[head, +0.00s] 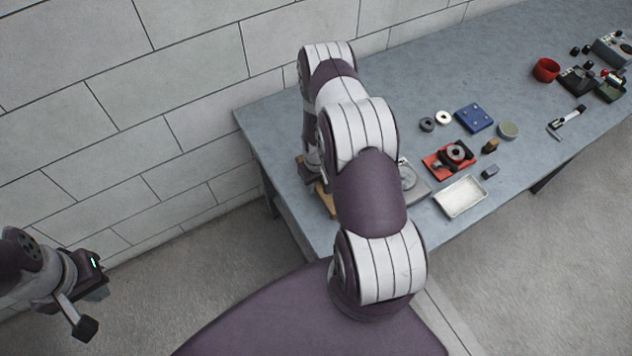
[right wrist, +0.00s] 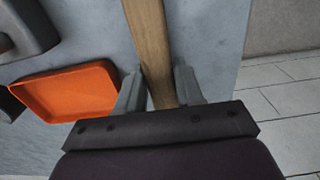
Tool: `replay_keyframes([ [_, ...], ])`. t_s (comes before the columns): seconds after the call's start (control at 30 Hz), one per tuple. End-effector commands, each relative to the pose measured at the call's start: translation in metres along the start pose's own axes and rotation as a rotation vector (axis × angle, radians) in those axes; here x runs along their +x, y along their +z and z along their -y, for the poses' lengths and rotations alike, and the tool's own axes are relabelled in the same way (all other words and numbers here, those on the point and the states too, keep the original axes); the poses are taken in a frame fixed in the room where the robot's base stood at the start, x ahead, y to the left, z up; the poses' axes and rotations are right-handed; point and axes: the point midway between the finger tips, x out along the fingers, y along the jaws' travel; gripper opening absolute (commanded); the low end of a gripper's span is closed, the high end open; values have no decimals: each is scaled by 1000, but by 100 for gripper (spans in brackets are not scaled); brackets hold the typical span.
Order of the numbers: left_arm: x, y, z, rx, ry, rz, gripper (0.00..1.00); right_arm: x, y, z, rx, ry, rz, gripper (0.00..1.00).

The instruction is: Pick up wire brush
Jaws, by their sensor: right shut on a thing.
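The wire brush shows as a long wooden handle (right wrist: 148,45) in the right wrist view, running up out of the top of the picture. Its bristles are not in view there. My right gripper (right wrist: 159,85) is shut on this handle, one finger on each side. In the head view a tan wooden piece (head: 326,200), likely the handle, shows at the table's near left edge. My right arm hides most of it and the right gripper. My left gripper (head: 92,306) hangs low at the left, away from the table, and its finger gap is unclear.
An orange tray (right wrist: 65,92) lies left of the handle in the right wrist view. On the table (head: 275,120) stand a red tray with parts (head: 436,165), a metal tray (head: 461,196) and a blue block (head: 474,118). The table's far left corner is clear.

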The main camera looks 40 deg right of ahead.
Motion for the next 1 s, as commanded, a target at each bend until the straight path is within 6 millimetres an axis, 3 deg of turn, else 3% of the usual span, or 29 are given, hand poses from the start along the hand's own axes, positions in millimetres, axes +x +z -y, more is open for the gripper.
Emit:
replay_keyframes([
  [0.2,-12,-1,0,0,0,0,0,-11,0,0,0,0,-1,2],
  [0.27,-2,0,0,0,0,-1,0,-11,-1,0,0,1,-3,2],
  [0.43,12,2,0,0,0,0,0,-43,-2,0,0,1,-5,2],
  [0.8,32,4,0,0,0,0,0,-94,64,-55,5,1,-2,2],
  [1.0,37,4,0,0,0,0,0,-111,85,-71,3,0,-1,2],
])
